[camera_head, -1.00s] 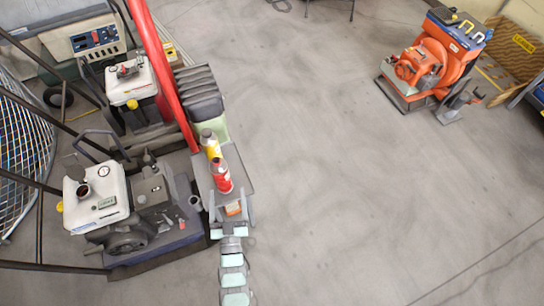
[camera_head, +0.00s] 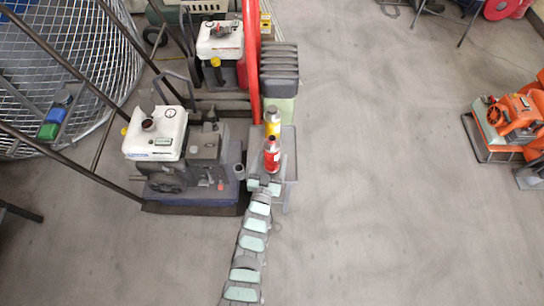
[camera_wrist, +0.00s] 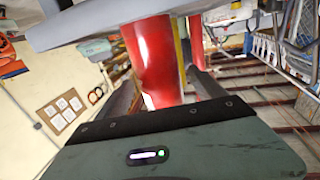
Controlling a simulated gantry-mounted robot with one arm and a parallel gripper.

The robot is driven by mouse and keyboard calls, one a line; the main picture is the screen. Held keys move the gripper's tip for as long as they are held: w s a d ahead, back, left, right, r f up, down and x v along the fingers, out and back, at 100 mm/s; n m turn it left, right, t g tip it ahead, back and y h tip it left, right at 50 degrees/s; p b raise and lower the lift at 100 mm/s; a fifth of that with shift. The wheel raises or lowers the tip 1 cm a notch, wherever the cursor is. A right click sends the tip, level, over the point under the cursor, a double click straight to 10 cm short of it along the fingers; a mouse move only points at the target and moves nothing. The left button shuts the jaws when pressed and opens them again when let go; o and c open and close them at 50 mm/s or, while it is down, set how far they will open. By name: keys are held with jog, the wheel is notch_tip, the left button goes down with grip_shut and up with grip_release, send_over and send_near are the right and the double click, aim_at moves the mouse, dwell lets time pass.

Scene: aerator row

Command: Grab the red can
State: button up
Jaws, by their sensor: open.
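The red can (camera_head: 272,155) stands upright on a small grey stand (camera_head: 289,160), with a grey top. In the wrist view the red can (camera_wrist: 155,60) fills the middle, between the two dark fingers. My gripper (camera_head: 267,180) is right at the near side of the can in the head view. In the wrist view my gripper (camera_wrist: 160,88) is open around the can. I cannot tell whether a finger touches it. The can's lower part is partly hidden by my gripper in the head view.
A yellow can (camera_head: 272,127) stands just behind the red can. A white-and-grey machine (camera_head: 158,134) stands close to the left, with a red upright (camera_head: 252,60) behind. Stacked dark pads (camera_head: 279,68) lie beyond the stand. Open floor (camera_head: 390,170) lies to the right.

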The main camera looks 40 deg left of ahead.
jog(key=shift+x, duration=1.1)
jog(key=shift+s+d, duration=0.1)
jog(key=shift+s, duration=0.1)
jog(key=shift+c, duration=0.6)
jog(key=c, duration=1.5)
jog(key=shift+o, duration=0.2)
jog(key=shift+r, duration=0.2)
notch_tip(320, 180, up, 20)
jog(key=p, duration=0.6)
jog(key=shift+f, duration=0.2)
